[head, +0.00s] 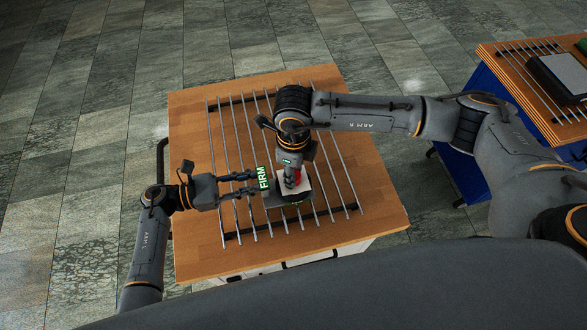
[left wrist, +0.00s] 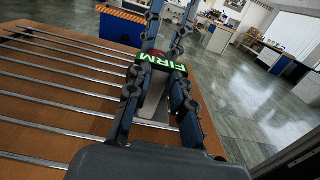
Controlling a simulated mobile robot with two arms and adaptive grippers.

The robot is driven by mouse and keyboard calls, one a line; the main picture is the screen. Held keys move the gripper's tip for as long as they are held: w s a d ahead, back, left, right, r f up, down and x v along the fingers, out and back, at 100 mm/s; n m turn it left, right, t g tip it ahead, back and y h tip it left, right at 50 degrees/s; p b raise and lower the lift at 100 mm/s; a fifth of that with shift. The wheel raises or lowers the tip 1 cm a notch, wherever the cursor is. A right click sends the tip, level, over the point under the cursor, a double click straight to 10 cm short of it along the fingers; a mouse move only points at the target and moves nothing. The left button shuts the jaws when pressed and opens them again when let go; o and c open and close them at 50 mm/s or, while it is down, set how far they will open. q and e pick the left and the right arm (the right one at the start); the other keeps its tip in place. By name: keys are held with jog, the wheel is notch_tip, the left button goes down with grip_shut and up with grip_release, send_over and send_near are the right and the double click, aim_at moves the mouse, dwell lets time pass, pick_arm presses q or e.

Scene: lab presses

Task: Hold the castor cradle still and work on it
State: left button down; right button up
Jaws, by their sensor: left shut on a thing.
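The castor cradle (head: 272,201) is a small piece with grey and dark parts, on the rack of metal rods. A green tag reading FIRM (head: 264,178) shows at its left side, and also in the left wrist view (left wrist: 163,62). My left gripper (head: 256,182) reaches in from the left and is shut on the cradle; its fingers (left wrist: 158,98) flank a grey part in the left wrist view. My right gripper (head: 291,178) points down over the cradle, close to a small red part (head: 298,175). Its fingertips are too small and covered to read.
The wooden table (head: 195,254) carries the rod rack (head: 234,140), whose left and far parts are clear. A second bench (head: 490,52) with rods and a grey-topped box (head: 563,75) stands at the right. Tiled floor lies around.

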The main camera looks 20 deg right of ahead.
dwell(0.3)
jog(key=o, duration=1.2)
jog(key=shift+c, duration=0.2)
jog(key=shift+r, duration=0.1)
notch_tip(320, 180, up, 12)
notch_tip(320, 180, up, 8)
dwell(0.5)
